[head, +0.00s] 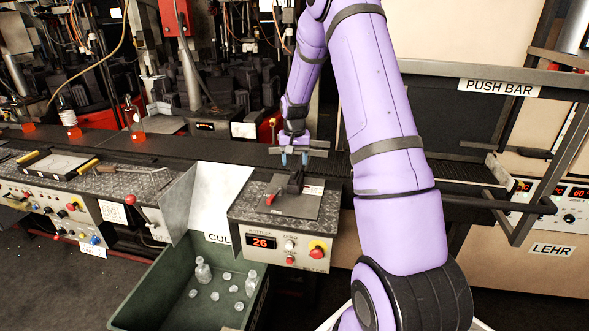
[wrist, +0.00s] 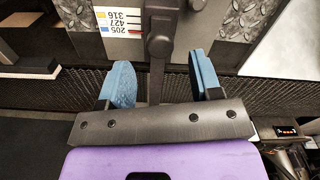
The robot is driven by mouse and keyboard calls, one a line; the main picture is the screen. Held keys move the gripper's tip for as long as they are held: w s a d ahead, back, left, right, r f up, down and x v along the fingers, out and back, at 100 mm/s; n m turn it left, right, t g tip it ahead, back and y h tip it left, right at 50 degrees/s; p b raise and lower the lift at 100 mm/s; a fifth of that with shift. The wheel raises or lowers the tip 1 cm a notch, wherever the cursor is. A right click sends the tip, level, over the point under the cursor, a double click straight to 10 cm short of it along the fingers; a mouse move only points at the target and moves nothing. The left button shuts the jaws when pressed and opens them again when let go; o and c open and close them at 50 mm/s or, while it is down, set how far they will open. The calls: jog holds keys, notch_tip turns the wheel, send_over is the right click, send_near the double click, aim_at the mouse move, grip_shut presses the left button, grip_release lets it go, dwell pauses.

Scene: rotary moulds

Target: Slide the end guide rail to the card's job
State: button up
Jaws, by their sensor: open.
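The end guide rail appears to be the dark bar with a rounded clamp or knob (wrist: 160,46) in the wrist view. It runs between my blue fingers. In the head view a dark upright piece (head: 295,182) stands on the grey plate of the small control box, just below my gripper (head: 296,157). My gripper (wrist: 160,75) is open, with one finger on each side of the bar; I cannot tell whether either touches it. The card (wrist: 119,22) shows upside down at upper left, with yellow, white and blue squares beside 316, 427 and 205. In the head view it is a small white label (head: 313,190).
A red lever (head: 272,197) lies on the plate's left. The box display (head: 262,242) reads 26. A green cullet bin (head: 172,291) with small glass pieces stands at left. A dark conveyor (head: 220,149) runs behind, with orange-glowing bottles at left. A push bar (head: 480,72) hangs at right.

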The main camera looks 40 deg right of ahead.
aim_at(294, 170)
jog(key=shift+f, duration=1.85)
jog(key=shift+c, duration=0.4)
